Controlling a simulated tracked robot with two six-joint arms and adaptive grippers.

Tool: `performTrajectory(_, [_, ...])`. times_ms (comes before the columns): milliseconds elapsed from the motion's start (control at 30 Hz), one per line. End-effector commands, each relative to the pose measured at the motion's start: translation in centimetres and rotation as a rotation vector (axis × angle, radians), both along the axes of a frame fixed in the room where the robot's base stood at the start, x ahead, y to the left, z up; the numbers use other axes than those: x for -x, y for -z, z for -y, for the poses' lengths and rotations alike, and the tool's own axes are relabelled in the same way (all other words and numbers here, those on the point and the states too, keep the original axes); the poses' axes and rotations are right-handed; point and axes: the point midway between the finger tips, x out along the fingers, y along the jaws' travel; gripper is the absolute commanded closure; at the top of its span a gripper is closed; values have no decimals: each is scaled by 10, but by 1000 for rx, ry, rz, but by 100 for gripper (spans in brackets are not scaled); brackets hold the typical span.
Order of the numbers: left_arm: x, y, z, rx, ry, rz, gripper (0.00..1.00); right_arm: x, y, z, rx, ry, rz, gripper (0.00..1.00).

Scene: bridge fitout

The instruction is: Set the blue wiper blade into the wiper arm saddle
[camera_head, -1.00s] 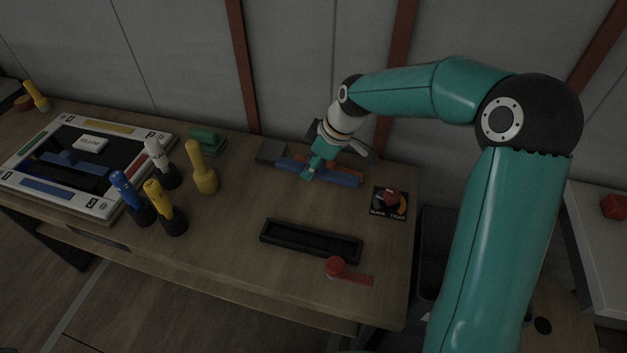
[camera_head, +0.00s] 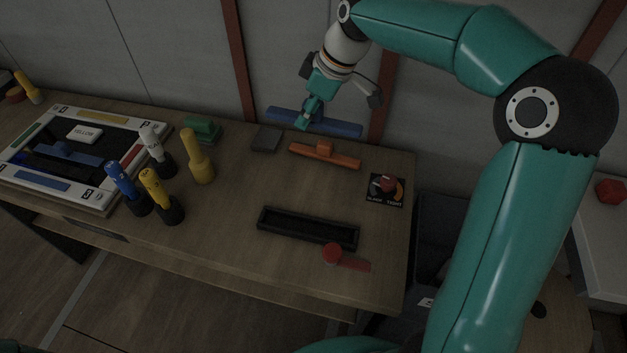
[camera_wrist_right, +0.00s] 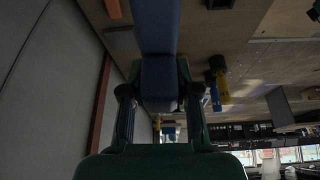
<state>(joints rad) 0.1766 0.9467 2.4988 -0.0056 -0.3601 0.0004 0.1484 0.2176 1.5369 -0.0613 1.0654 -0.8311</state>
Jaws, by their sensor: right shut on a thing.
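The blue wiper blade (camera_head: 338,127) is held in the air above the back of the table, roughly level, in front of the grey wall. My right gripper (camera_head: 303,122) is shut on it near its middle. In the right wrist view the blue blade (camera_wrist_right: 156,28) runs up between the fingers of my right gripper (camera_wrist_right: 160,92). A long black trough (camera_head: 308,228) lies open on the table below and in front, with a red lever (camera_head: 335,255) at its near right end. I cannot tell surely whether this trough is the wiper arm saddle. My left gripper is not in view.
An orange blade (camera_head: 324,154) lies below the gripper, with a dark grey block (camera_head: 266,139) to its left. A dial plate (camera_head: 386,189) sits at right. Several upright handles, including a yellow one (camera_head: 199,160), stand left beside a white-framed board (camera_head: 109,163). The table middle is clear.

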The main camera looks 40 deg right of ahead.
Motion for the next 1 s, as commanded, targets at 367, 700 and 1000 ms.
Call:
performTrajectory(367, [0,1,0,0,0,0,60,1,53,0,-3,1,-8,100])
performTrajectory(700, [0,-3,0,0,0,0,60,1,138,0,-1,0,-6,100])
performTrajectory(1000, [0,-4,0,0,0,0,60,0,164,0,-1,0,-2,100])
